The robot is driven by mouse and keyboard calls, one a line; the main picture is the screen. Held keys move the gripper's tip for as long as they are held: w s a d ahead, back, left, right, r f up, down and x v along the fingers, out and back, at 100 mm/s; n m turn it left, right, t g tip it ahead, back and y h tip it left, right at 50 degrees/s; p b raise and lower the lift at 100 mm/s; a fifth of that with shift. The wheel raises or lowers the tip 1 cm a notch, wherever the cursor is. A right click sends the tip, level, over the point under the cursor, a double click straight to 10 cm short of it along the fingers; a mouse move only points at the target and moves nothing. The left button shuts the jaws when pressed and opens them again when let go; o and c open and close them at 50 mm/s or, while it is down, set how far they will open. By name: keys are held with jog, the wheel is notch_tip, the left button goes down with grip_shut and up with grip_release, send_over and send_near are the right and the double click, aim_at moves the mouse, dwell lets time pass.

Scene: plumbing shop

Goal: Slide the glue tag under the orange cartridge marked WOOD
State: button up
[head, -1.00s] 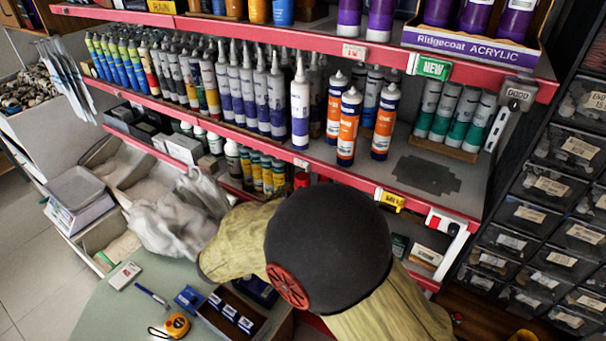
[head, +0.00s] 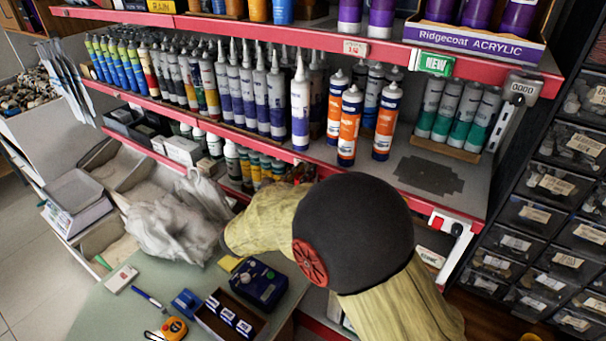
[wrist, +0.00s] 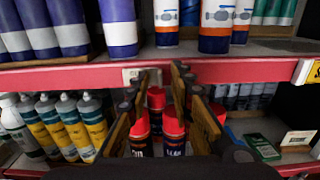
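Orange, white and blue cartridges (head: 348,128) stand at the front of the middle shelf in the head view. Their lower parts show at the top of the wrist view (wrist: 217,38); I cannot read which is marked WOOD. A small pale tag (wrist: 130,76) sits on the red shelf rail (wrist: 80,76), below a white and purple cartridge. A yellow tag (wrist: 307,71) is on the rail at the far right. Neither tag's lettering is legible, so I cannot tell which is the glue tag. My gripper (wrist: 166,72) is open and empty, its fingertips near the rail, just right of the pale tag.
Red-capped bottles (wrist: 172,125) stand on the lower shelf beyond my fingers, with yellow-labelled bottles (wrist: 85,120) to the left. Purple-labelled cartridges (head: 275,100) crowd the middle shelf. A dark patch of bare shelf (head: 428,174) lies right of the orange cartridges. A blue box (head: 257,283) stands on the counter.

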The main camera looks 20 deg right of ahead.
jog(key=shift+c, duration=0.5)
jog(key=c, duration=0.4)
grip_shut()
